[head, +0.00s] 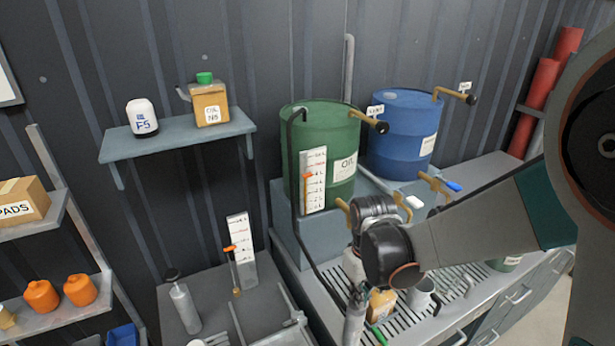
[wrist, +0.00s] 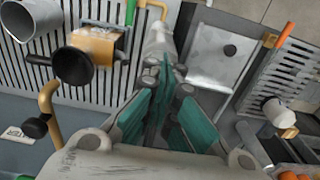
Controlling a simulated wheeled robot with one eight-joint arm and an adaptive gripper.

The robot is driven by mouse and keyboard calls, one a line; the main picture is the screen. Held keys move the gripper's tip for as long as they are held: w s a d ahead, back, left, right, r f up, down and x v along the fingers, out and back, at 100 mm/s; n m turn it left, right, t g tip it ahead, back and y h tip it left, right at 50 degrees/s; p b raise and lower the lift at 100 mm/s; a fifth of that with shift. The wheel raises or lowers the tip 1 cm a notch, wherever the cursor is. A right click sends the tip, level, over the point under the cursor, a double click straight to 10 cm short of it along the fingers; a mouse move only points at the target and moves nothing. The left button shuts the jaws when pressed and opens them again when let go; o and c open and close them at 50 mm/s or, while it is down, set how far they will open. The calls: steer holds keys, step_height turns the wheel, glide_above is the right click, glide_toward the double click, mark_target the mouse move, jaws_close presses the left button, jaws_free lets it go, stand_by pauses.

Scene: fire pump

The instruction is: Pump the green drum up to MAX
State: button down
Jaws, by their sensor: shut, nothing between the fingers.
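The green drum (head: 335,117) stands on a raised grey step in the head view. It has an "OIL" label, and a brass handle with a black knob (head: 382,127) sticks out at its top right. A white scale board (head: 317,195) stands against its front, with an orange pointer (head: 307,177) around the upper middle; the small print cannot be read. My gripper (head: 355,318) points down over the slotted bench in front of the drum, below the handle and apart from it. In the wrist view its teal fingers (wrist: 165,95) are together and empty.
A blue drum (head: 400,135) with a similar handle stands right of the green one. A metal jug (head: 422,293) and a brown box (head: 381,304) sit close to my gripper. Another scale board (head: 241,250) stands on the left bench. A wall shelf (head: 180,137) holds two containers.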

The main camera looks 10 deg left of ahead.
steer(key=shift+r+p, duration=1.7)
steer(key=shift+r, duration=1.3)
steer(key=shift+f, duration=0.25)
steer(key=shift+f+b, duration=3.15)
steer(key=shift+f, duration=0.15)
steer(key=shift+r, duration=0.1)
steer(key=shift+r+p, duration=2.3)
steer(key=shift+r, duration=1.15)
steer(key=shift+f, duration=0.15)
